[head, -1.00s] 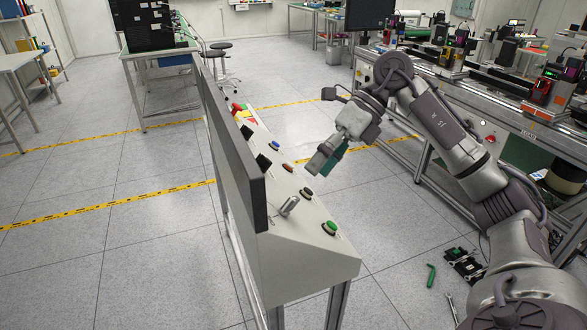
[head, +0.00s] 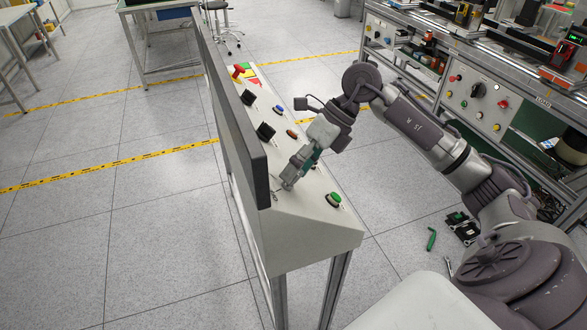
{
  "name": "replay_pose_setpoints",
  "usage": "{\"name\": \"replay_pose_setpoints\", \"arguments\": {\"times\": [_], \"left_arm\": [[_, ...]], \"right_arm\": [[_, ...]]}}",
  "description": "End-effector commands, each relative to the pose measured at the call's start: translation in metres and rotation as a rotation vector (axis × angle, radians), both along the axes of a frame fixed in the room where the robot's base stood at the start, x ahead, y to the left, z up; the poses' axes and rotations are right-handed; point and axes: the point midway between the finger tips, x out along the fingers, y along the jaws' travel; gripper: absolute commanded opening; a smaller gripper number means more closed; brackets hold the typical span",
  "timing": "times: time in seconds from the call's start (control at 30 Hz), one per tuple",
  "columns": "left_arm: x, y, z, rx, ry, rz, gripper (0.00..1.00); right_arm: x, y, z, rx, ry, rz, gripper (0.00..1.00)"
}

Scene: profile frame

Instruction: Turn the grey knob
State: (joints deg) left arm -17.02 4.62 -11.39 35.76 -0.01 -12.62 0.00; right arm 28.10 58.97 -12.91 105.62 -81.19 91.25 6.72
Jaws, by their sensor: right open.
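The control console (head: 306,236) has a sloped light-grey panel with buttons and knobs, behind a dark upright screen. My right gripper (head: 288,183) is open and points down at the near part of the panel, at the grey knob's place. The gripper covers most or all of the grey knob, and I cannot tell whether the fingers touch it or stand around it. My left gripper is not in view.
A green button (head: 334,199) sits just right of the gripper. Black knobs (head: 265,131), a red button (head: 291,134) and a blue button (head: 280,109) lie farther up the panel. A workbench (head: 470,75) stands at right. Tools (head: 431,239) lie on the floor.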

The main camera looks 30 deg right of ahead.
Motion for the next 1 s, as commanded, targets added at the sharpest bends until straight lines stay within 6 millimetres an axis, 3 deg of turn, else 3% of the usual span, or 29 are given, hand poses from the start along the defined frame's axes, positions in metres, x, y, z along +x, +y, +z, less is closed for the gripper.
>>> {"name": "replay_pose_setpoints", "arguments": {"times": [0.47, 0.8, 1.0], "left_arm": [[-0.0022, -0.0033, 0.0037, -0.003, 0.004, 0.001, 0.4], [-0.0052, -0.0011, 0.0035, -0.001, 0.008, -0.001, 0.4], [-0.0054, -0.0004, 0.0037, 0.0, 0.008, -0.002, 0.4]], "right_arm": [[0.0013, 0.0093, -0.0122, 0.0, 0.0, 0.0, 0.69], [0.0013, 0.0092, -0.0118, 0.0, 0.0, 0.0, 0.12], [0.0014, 0.009, -0.0116, 0.001, 0.005, -0.007, 0.08]]}}
